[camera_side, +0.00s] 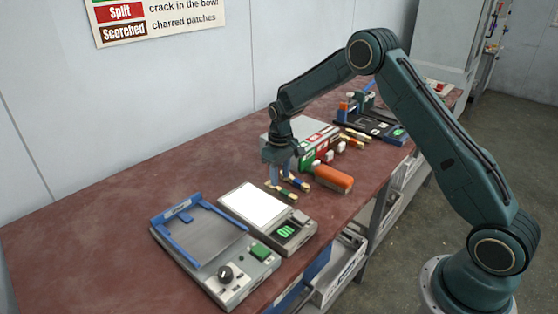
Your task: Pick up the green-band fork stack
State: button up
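My gripper (279,174) points down over the middle of the table. It is just above and behind two small wooden stacks with dark blue bands, one on the left (281,192) and one on the right (297,184). The view is too small to show whether its fingers are apart or touch a stack. Several more thin wooden stacks (354,136) lie farther back on the right, beside the black and blue device. Their bands look partly green, but I cannot tell for sure which is the green-band fork stack.
A scale (268,214) and a blue-framed device (211,249) stand in front. The table (110,215) is clear at left.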

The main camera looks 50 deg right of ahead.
aim_at(281, 189)
jog(key=shift+f, duration=2.55)
grip_shut()
